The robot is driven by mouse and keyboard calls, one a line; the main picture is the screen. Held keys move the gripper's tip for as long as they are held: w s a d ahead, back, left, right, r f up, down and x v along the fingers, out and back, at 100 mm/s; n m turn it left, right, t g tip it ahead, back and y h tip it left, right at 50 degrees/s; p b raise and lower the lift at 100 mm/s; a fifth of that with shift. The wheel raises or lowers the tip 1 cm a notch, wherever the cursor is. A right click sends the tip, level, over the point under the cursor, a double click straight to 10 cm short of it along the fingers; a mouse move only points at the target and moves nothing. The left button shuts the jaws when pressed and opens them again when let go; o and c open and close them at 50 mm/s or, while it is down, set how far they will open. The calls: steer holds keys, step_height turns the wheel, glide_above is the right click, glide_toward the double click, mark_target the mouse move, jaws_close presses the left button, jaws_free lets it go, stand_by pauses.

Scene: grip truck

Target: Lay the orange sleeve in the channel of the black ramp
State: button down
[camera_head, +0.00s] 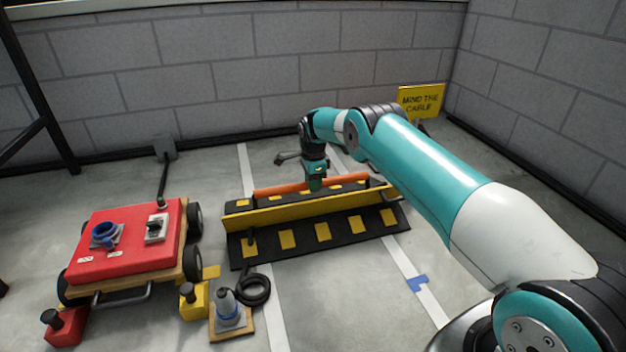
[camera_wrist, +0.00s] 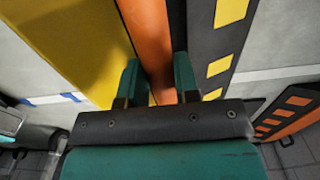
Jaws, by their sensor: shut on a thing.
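The orange sleeve (camera_head: 278,189) is a long bar lying lengthwise along the black ramp (camera_head: 268,244), behind its raised yellow flap (camera_head: 300,213). My gripper (camera_head: 316,185) comes down from above on the sleeve's middle. In the wrist view, my gripper (camera_wrist: 158,78) has its two teal fingers on either side of the sleeve (camera_wrist: 147,32), shut on it. The sleeve runs between the yellow flap (camera_wrist: 75,45) and the ramp's black, yellow-squared side (camera_wrist: 205,30). The flap hides the sleeve's underside and the channel, so I cannot tell whether it touches the channel floor.
A red-topped cart (camera_head: 130,245) stands left of the ramp. A grey cone-like object (camera_head: 229,310), a black coil (camera_head: 253,290) and a yellow block (camera_head: 193,300) sit at front left. A yellow sign (camera_head: 420,101) stands behind right. Floor right of the ramp is mostly clear.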

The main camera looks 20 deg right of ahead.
steer(key=shift+f+b, duration=0.55)
steer(key=shift+f, duration=4.4)
steer(key=c, duration=0.8)
jaws_free()
step_height(320, 180, up, 16)
steer(key=p, duration=1.3)
steer(key=shift+r, duration=0.75)
